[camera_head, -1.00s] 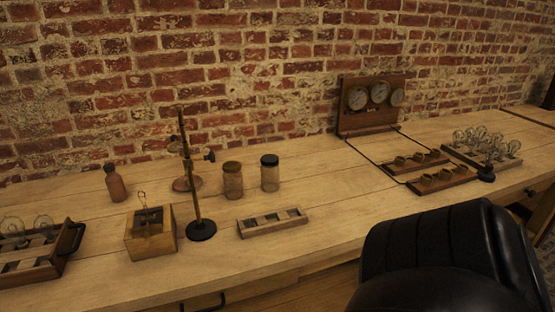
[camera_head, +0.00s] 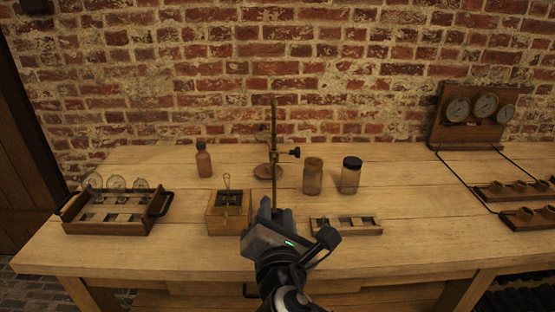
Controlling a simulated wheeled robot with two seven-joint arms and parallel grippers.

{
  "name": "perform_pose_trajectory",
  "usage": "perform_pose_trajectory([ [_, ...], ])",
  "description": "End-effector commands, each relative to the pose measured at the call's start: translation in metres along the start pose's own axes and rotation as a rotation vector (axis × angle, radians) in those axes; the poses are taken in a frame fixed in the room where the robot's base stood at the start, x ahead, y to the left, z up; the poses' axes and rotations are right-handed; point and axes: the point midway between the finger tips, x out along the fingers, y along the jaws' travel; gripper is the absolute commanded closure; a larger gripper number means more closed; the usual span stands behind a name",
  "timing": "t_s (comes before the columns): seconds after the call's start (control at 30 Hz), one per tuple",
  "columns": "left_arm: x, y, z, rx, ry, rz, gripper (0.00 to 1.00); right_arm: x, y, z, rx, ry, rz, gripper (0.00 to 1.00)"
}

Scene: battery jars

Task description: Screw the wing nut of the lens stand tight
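The lens stand is a thin upright brass rod (camera_head: 274,125) near the middle of the bench, with a clamp partway up. My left gripper is not in view.
A wooden box (camera_head: 222,222) stands left of my gripper, an empty-slotted tray (camera_head: 345,232) right. Two jars (camera_head: 313,178) (camera_head: 350,177) and a brown bottle (camera_head: 203,162) stand behind. A bulb tray (camera_head: 105,228) is far left, a gauge panel (camera_head: 439,127) at the right.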

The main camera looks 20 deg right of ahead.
Motion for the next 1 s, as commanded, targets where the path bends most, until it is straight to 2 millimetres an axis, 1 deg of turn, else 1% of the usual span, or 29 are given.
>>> perform_pose_trajectory([
  [0.03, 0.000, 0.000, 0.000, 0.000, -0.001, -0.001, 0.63, 0.002, 0.006, 0.009, -0.043, -0.034, 0.006, 0.65],
  [0.07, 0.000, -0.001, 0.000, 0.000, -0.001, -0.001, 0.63, 0.003, 0.007, 0.011, -0.061, -0.046, 0.007, 0.65],
  [0.17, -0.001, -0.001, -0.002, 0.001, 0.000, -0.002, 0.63, 0.011, 0.008, 0.015, -0.082, -0.060, 0.006, 0.65],
  [0.23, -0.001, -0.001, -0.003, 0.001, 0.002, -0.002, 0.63, 0.021, 0.008, 0.015, -0.082, -0.059, 0.004, 0.65],
  [0.37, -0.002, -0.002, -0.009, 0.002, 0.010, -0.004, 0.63, 0.048, 0.008, 0.017, -0.081, -0.059, 0.004, 0.65],
  [0.5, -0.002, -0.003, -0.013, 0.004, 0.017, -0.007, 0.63, 0.079, 0.008, 0.019, -0.079, -0.058, 0.003, 0.65],
  [0.7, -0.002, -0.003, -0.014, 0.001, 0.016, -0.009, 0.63, 0.121, 0.008, 0.020, -0.076, -0.055, 0.003, 0.65],
  [0.8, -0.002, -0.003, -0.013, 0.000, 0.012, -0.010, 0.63, 0.137, 0.008, 0.021, -0.075, -0.054, 0.003, 0.65],
  [0.9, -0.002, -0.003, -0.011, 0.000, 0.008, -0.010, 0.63, 0.149, 0.009, 0.021, -0.074, -0.054, 0.004, 0.65],
  [1.0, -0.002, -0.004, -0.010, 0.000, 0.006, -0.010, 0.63, 0.156, 0.008, 0.021, -0.074, -0.053, 0.004, 0.65],
])
